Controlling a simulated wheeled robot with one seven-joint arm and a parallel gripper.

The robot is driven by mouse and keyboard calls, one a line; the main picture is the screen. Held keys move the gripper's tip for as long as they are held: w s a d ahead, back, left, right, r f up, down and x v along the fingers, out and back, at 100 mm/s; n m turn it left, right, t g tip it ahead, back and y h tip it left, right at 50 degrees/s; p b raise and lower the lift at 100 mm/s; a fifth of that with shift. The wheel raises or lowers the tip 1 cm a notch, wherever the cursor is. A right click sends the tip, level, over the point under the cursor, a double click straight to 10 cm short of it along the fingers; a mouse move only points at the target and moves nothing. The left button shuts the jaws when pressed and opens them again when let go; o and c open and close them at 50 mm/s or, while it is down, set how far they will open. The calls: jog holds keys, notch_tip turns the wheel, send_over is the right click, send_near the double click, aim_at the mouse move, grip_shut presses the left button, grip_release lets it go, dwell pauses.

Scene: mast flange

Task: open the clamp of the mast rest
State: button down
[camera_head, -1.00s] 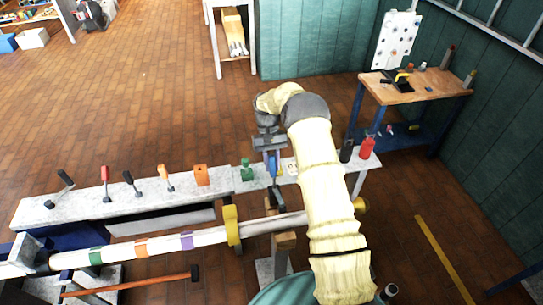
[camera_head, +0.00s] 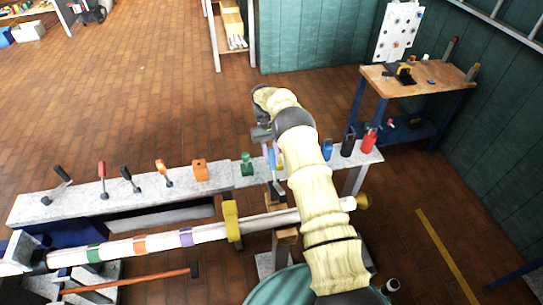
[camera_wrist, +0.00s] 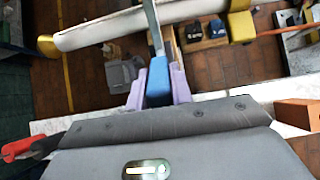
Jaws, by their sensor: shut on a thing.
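The white mast (camera_head: 120,247) lies across the picture, with coloured bands and a yellow collar (camera_head: 231,221). The wooden mast rest (camera_head: 287,237) is under it, right of the collar. A clamp lever (camera_wrist: 153,25) rises across the mast in the wrist view and ends in a blue handle (camera_wrist: 159,75). My gripper (camera_wrist: 158,88) is shut on this handle, its purple fingers on both sides. In the head view my gripper (camera_head: 269,156) is behind the mast, above the bench. My arm partly hides the right part of the mast. How far the clamp stands open cannot be told.
A long narrow bench (camera_head: 120,204) behind the mast bears several levers, an orange block (camera_head: 200,170), a green piece (camera_head: 247,163) and blue, black and red (camera_head: 369,141) bottles. A wooden worktable (camera_head: 430,85) stands at back right.

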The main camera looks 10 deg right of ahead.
jog(key=shift+r, duration=0.1)
jog(key=c, duration=1.2)
grip_release()
jog(key=shift+c, duration=0.2)
notch_tip(320, 180, up, 10)
jog(key=shift+f+b, duration=0.1)
jog(key=shift+b, duration=0.45)
